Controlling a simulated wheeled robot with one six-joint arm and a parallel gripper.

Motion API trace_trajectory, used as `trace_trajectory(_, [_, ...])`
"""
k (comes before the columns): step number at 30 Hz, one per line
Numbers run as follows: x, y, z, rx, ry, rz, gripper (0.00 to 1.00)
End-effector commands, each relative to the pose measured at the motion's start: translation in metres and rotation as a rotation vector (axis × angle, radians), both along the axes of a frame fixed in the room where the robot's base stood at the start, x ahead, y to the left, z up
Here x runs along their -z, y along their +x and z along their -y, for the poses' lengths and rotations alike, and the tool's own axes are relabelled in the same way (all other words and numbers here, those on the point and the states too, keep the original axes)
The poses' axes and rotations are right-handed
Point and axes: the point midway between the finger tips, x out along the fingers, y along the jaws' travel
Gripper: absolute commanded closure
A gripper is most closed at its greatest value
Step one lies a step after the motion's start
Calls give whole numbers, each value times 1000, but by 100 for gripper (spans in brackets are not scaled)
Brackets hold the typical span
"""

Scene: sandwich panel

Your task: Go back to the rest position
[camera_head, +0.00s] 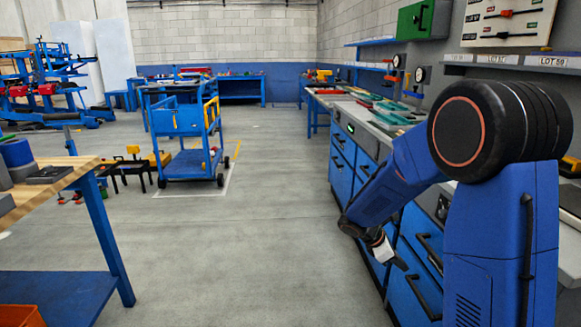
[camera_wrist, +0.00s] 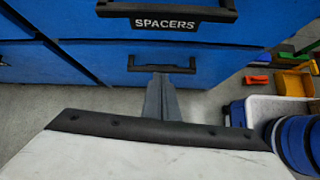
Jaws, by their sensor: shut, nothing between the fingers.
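My gripper (camera_head: 399,264) hangs low at the end of my blue arm, in front of the blue drawer cabinet (camera_head: 341,177) on the right. In the wrist view my gripper (camera_wrist: 161,82) points toward the drawer fronts, with its two grey fingers together and nothing between them. A blue drawer labelled SPACERS (camera_wrist: 190,32) with a black handle is at the top of that view. A lower drawer (camera_wrist: 110,62) with its own black handle shows beyond the fingers. I cannot tell the exact gap between fingertips and drawer.
The grey floor (camera_head: 265,235) is open in the middle. A blue cart (camera_head: 189,163) stands ahead, and a wood-topped table (camera_head: 82,163) at the left. In the wrist view, a white bin (camera_wrist: 262,105) and blue rolls (camera_wrist: 298,145) lie at the right.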

Motion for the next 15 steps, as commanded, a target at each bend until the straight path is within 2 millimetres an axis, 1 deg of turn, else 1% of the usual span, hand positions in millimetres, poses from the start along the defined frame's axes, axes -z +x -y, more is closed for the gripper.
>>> trace_trajectory(1, [-11, -9, 0, 35, 19, 36, 100])
trace_trajectory(6, [-41, -44, -4, 172, 96, 150, 100])
trace_trajectory(15, [-83, -106, -16, 415, 240, 344, 100])
